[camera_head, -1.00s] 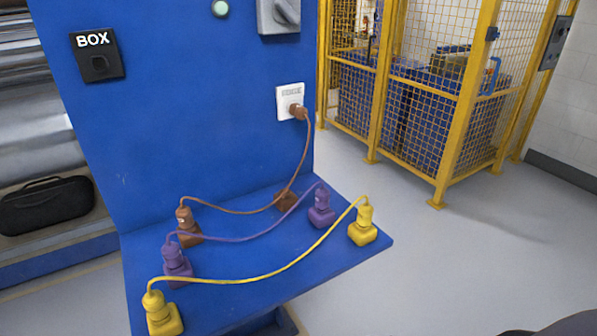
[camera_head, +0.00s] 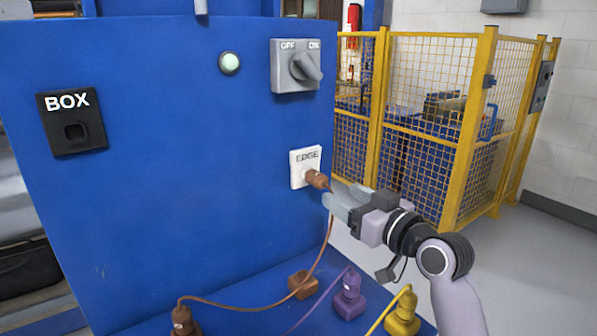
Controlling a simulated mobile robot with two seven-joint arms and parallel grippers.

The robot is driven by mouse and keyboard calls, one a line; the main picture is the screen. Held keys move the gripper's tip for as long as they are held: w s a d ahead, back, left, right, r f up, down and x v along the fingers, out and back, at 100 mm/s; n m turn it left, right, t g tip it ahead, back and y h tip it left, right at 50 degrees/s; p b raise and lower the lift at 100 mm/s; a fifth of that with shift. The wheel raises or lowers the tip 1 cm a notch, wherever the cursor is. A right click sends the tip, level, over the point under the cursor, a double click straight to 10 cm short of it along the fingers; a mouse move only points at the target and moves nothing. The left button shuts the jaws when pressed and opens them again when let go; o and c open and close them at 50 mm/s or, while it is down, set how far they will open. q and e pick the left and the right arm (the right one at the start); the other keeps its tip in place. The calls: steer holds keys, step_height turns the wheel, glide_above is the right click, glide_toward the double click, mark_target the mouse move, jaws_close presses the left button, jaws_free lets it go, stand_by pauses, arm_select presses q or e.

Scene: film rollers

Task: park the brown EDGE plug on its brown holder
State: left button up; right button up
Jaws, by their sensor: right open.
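The brown plug (camera_head: 316,179) sits in the white EDGE socket (camera_head: 299,167) on the blue panel. Its brown cable hangs down from it and runs left to another brown plug (camera_head: 184,321) at the lower edge of the view. An empty-looking brown holder (camera_head: 303,285) sits on the blue shelf below the socket. My right gripper (camera_head: 336,204) is open, with its fingertips close to the right of the brown plug. I cannot tell whether they touch it. My left gripper is not in view.
A purple plug (camera_head: 349,292) and a yellow plug (camera_head: 403,314) stand on the shelf right of the brown holder. The panel carries a black BOX socket (camera_head: 73,121), a pale button (camera_head: 229,63) and an OFF/ON switch (camera_head: 296,66). A yellow mesh fence (camera_head: 427,110) stands behind.

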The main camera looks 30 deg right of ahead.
mark_target(325, 184)
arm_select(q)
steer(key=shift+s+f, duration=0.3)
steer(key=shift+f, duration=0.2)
arm_select(e)
steer(key=shift+w, duration=0.3)
steer(key=shift+w, duration=0.6)
steer(key=w, duration=0.7)
steer(key=shift+w+a, duration=0.1)
steer(key=shift+a, duration=0.25)
steer(key=shift+w, duration=0.25)
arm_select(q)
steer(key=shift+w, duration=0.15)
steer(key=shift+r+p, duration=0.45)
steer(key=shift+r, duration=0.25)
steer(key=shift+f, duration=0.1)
